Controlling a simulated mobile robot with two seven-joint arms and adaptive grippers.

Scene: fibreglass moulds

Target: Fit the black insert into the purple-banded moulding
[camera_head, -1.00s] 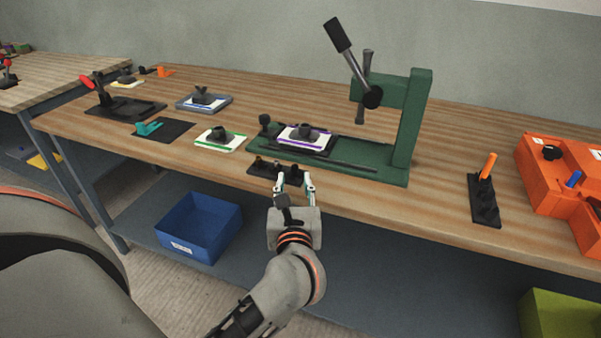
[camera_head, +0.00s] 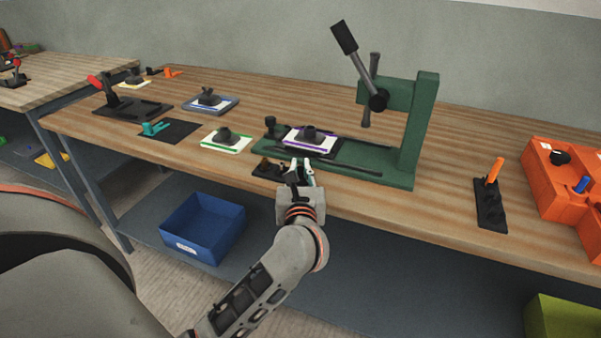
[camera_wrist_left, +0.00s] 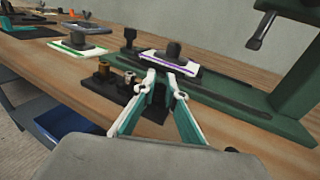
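The purple-banded moulding (camera_head: 295,146) is a white plate with a black knob on top, lying on the green press's bed. It also shows in the left wrist view (camera_wrist_left: 149,58). My left gripper (camera_head: 302,167) is just in front of it, over a small black holder (camera_head: 264,169). In the left wrist view, the gripper (camera_wrist_left: 161,84) has its fingers apart. A brass piece (camera_wrist_left: 103,68) and a silvery piece (camera_wrist_left: 129,79) stand on the holder left of the fingers. Something dark shows between the fingertips; I cannot tell whether it is the black insert. My right gripper is out of view.
The green press (camera_head: 425,120) rises right of the moulding, with a long lever (camera_head: 357,58). A green-banded moulding (camera_head: 226,142) lies to the left. A black stand with an orange handle (camera_head: 490,205) and an orange case (camera_head: 560,185) are on the right.

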